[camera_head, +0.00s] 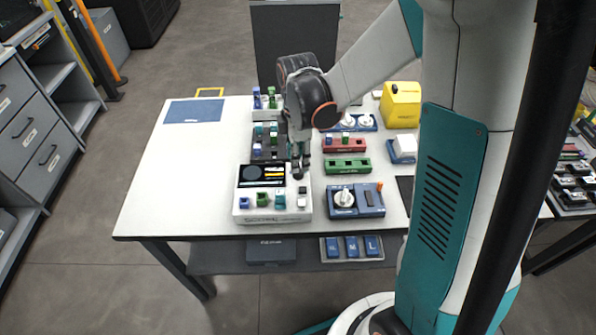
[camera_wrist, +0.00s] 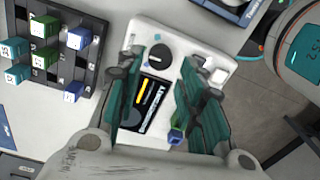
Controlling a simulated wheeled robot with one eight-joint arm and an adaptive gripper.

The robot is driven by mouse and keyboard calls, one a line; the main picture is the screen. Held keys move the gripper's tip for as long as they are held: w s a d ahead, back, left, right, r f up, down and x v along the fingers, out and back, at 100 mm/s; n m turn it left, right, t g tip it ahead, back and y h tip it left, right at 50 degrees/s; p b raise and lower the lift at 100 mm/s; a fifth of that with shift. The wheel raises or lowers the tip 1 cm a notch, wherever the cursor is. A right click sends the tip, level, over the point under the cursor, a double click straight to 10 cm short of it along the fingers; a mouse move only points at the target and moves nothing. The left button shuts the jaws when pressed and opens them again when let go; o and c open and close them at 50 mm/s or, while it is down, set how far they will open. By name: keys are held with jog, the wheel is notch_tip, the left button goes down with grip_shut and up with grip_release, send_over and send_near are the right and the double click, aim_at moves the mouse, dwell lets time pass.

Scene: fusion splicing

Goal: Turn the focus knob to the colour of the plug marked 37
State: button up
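The white scope box (camera_head: 240,214) stands on the table with a dark screen (camera_head: 262,174); it also shows in the wrist view (camera_wrist: 217,60). A black round knob (camera_wrist: 160,54) with a light pointer mark is on its panel. My gripper (camera_head: 299,168) is over the box's right side in the head view. In the wrist view its teal fingers are spread apart, with the knob between their tips (camera_wrist: 160,62); contact cannot be told. Green, blue and teal plugs (camera_wrist: 42,27) stand in a dark rack (camera_wrist: 58,70). The number 37 cannot be read on any plug.
Coloured plugs (camera_head: 262,199) line the scope box's front. To its right are a blue device with a white dial (camera_head: 343,198), a green block (camera_head: 348,166) and a red block (camera_head: 350,146). A yellow container (camera_head: 401,105) stands behind. The table's left side is mostly clear.

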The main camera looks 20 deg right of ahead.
jog(key=shift+f+b, duration=0.7)
jog(key=shift+f, duration=1.65)
jog(key=shift+s, duration=0.1)
jog(key=c, duration=0.8)
